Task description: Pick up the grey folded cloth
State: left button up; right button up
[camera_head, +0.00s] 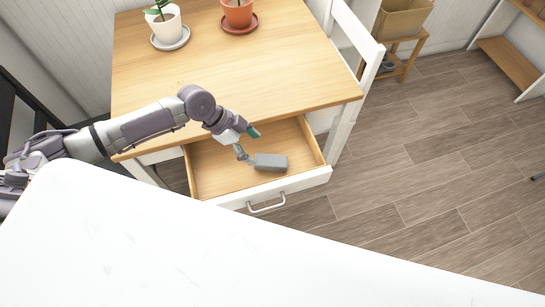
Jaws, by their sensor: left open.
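The grey folded cloth (272,162) lies in the open wooden drawer (215,180) of the table, right of the drawer's middle. My left gripper (249,145) reaches in from the left over the drawer, just above and left of the cloth. Its fingers are apart and one fingertip is close to the cloth's left end. I cannot tell whether it touches. My right gripper is not in view.
The wooden table (200,75) holds a white pot (166,25) and a terracotta pot (238,14), both on saucers, at the back. A white chair (357,45) stands at the table's right. The wooden floor (420,160) to the right is mostly clear.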

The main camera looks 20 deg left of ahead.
aim_at(271, 160)
pick_arm(q)
jog(key=x, duration=0.3)
jog(key=shift+w+d+f, duration=0.1)
jog(key=shift+f, duration=0.15)
jog(key=x, duration=0.3)
jog(key=shift+w+p, duration=0.1)
jog(key=shift+p, duration=0.2)
jog(key=x, duration=0.3)
jog(key=shift+w+f, duration=0.2)
jog(key=shift+d+f, duration=0.1)
jog(key=shift+f, duration=0.05)
jog(key=c, duration=1.2)
jog(key=shift+r, duration=5.05)
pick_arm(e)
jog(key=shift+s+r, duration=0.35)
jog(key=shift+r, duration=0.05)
